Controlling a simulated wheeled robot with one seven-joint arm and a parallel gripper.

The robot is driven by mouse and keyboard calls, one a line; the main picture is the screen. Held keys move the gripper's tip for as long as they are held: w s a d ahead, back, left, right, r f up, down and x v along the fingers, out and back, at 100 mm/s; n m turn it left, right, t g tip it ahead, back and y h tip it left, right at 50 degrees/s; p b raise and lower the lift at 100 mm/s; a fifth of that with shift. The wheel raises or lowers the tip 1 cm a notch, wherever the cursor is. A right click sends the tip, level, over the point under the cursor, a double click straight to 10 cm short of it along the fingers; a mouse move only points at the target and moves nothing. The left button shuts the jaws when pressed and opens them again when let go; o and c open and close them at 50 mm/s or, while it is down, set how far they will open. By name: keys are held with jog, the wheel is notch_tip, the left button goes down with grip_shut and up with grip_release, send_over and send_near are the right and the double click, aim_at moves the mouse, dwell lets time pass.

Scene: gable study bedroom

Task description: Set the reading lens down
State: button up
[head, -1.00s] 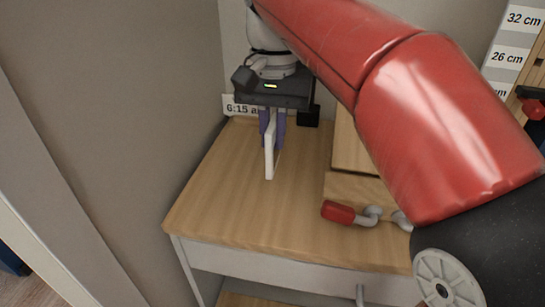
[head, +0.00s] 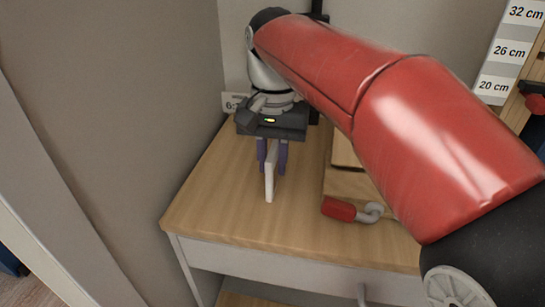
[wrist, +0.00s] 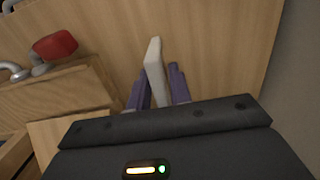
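A pale flat slab, which I take to be the reading lens (head: 269,184), stands upright between the purple fingers of my gripper (head: 273,156). In the wrist view the lens (wrist: 154,60) points away from my gripper (wrist: 160,88), with a finger close along each side. My gripper looks shut on it. The lens is over the left part of the wooden desk top (head: 225,205). I cannot tell whether its lower end touches the wood. Its upper part is hidden between the fingers.
A wooden block (head: 345,185) with a red-ended grey hook (head: 340,209) is right of my gripper. A wall (head: 130,110) bounds the left. The desk's front left is clear.

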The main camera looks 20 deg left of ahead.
jog(key=shift+o, duration=1.1)
jog(key=r, duration=0.2)
jog(key=r+p, duration=0.1)
jog(key=r, duration=0.4)
jog(key=shift+w+r, duration=0.25)
jog(key=shift+r, duration=0.1)
